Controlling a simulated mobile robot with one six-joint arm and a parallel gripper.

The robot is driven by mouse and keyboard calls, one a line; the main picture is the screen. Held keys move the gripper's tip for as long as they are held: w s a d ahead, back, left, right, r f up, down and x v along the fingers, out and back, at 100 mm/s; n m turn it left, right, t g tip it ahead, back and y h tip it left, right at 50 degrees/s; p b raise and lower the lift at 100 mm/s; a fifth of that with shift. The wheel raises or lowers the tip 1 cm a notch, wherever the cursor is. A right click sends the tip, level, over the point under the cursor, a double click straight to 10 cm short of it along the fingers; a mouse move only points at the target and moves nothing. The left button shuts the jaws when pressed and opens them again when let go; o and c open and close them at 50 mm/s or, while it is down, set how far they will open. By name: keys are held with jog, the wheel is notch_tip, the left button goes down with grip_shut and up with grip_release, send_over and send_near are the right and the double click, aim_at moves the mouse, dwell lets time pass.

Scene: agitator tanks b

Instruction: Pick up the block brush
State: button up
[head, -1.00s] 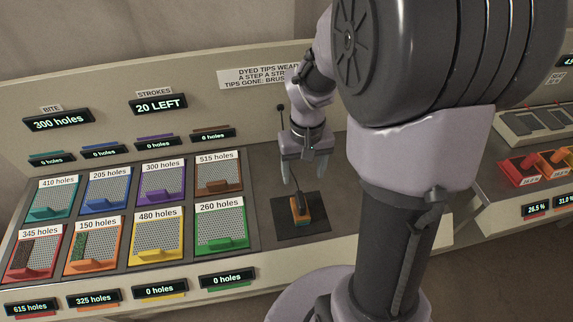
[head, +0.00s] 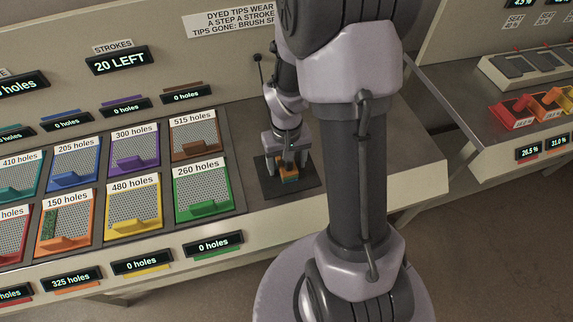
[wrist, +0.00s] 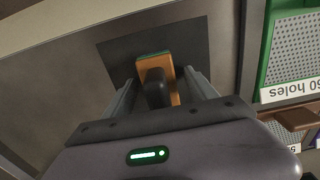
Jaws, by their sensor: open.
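The block brush (head: 289,174) has an orange-brown block and sits on a dark square mat (head: 308,188) on the bench. In the wrist view the brush (wrist: 173,74) shows its orange block, a black knob-like handle and a green strip at its far edge. My gripper (head: 287,164) points down over the brush. In the wrist view its two fingers (wrist: 160,92) stand apart, one on each side of the brush. Whether they touch it I cannot tell. The brush's underside is hidden.
Several coloured perforated trays lie left of the mat; the green one (head: 204,208) is nearest. A thin post with a black ball (head: 257,58) stands behind. A second bench (head: 470,100) with red and orange bins is at the right. Bare bench lies right of the mat.

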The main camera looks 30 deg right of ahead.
jog(key=shift+r, duration=0.1)
grip_shut()
